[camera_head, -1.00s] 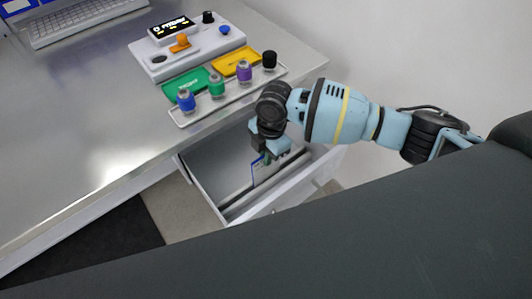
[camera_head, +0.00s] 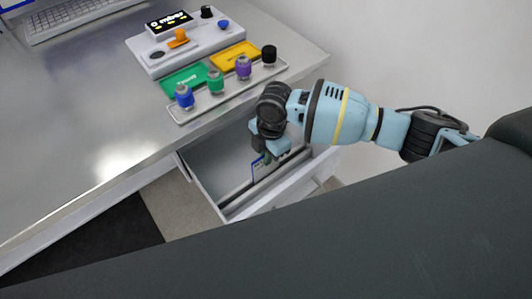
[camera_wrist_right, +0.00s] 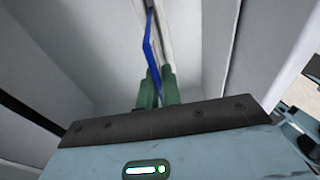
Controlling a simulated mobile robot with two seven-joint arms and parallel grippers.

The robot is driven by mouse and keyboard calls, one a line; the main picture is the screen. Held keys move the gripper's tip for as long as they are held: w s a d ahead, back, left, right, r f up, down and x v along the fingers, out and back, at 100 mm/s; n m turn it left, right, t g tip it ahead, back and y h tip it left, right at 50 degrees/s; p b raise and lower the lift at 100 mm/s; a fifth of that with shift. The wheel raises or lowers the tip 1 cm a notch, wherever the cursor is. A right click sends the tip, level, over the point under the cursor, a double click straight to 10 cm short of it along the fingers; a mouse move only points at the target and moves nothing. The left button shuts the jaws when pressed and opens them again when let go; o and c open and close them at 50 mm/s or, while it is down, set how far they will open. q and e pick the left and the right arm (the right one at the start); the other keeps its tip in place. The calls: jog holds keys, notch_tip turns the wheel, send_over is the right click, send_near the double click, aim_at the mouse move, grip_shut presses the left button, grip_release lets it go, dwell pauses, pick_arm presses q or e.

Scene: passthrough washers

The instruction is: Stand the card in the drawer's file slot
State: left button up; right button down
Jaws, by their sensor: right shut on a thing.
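The card (camera_head: 258,172), white with a blue edge, is upright inside the open drawer (camera_head: 205,190). My right gripper (camera_head: 267,158) reaches down into the drawer and is shut on the card's upper part. In the right wrist view the card (camera_wrist_right: 151,45) shows nearly edge-on, between the two green fingertips (camera_wrist_right: 159,90). The file slot (camera_head: 237,199) is the narrow gap along the drawer's front side. The card is in line with it, but I cannot tell how deep its lower edge sits. My left gripper is not in view.
A metal worktop (camera_head: 85,110) lies above the drawer. On it are a tray (camera_head: 187,116) with several coloured knobbed pieces, green (camera_head: 184,80) and yellow (camera_head: 235,55) plates, a control box (camera_head: 160,62) with a lit display, and a keyboard (camera_head: 75,18). The drawer's left part looks empty.

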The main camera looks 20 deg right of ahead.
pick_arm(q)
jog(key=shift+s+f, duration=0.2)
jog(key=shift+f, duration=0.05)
pick_arm(e)
jog(key=shift+f, duration=0.5)
jog(key=c, duration=1.5)
grip_release()
jog(key=shift+o, duration=0.3)
jog(key=o, duration=0.5)
jog(key=shift+r, duration=0.1)
jog(key=shift+r+p, duration=1.9)
jog(key=shift+r, duration=2.6)
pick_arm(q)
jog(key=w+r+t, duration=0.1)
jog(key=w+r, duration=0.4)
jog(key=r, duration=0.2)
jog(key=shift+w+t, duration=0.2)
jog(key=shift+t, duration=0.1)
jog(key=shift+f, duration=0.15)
pick_arm(e)
jog(key=shift+f, duration=0.15)
